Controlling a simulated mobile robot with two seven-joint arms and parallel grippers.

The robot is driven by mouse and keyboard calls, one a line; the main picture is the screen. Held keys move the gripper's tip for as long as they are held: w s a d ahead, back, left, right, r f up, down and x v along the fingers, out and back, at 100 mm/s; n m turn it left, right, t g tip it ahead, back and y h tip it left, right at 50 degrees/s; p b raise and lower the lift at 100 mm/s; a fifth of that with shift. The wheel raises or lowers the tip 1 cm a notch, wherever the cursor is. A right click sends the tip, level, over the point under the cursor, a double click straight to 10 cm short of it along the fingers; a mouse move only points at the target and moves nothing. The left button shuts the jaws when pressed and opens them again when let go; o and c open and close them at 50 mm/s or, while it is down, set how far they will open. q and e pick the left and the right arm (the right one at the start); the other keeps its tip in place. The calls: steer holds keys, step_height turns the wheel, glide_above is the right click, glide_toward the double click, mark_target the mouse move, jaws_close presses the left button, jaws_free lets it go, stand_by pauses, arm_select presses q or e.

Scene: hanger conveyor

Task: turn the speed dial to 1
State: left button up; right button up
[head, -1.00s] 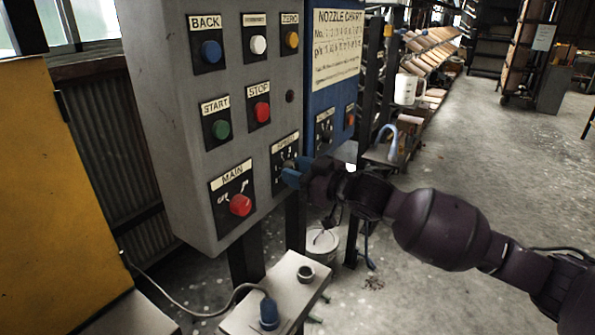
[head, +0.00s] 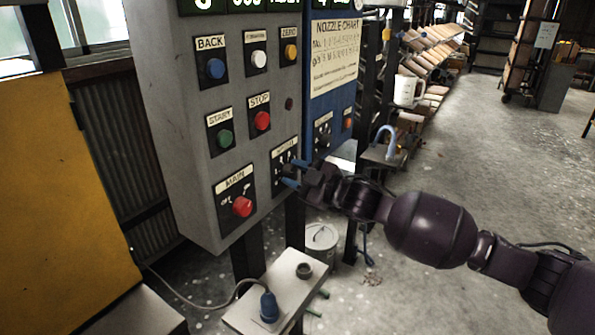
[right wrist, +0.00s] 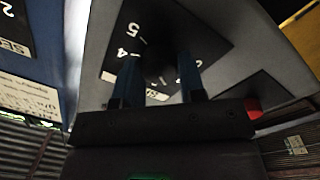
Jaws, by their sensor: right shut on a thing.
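The speed panel (head: 278,162) is a black plate with a white label at the lower right of the grey control box (head: 184,150). My right gripper (head: 291,173) is at this plate, coming from the right. In the right wrist view, its two blue fingers (right wrist: 160,70) stand on either side of the dark speed dial (right wrist: 160,58), shut on it. The plate there appears turned over, with the numbers 4 and 5 readable beside the dial. The dial's pointer is too dark to read, and the fingers hide part of the scale. My left gripper is not in view.
The red main switch (head: 242,207) is left of and below my right gripper; the red stop button (head: 262,121) is above. A blue nozzle chart panel (head: 335,90) with another knob (head: 324,135) stands close on the right. A small table (head: 285,285) is below.

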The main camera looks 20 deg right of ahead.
steer(key=shift+n+p, duration=0.45)
steer(key=shift+n, duration=0.85)
steer(key=o, duration=0.9)
steer(key=shift+o, duration=0.2)
steer(key=shift+s, duration=0.1)
steer(key=v, duration=1)
steer(key=shift+s+d+p, duration=0.2)
steer(key=shift+d+p, duration=0.1)
steer(key=shift+p, duration=0.15)
steer(key=shift+f, duration=0.15)
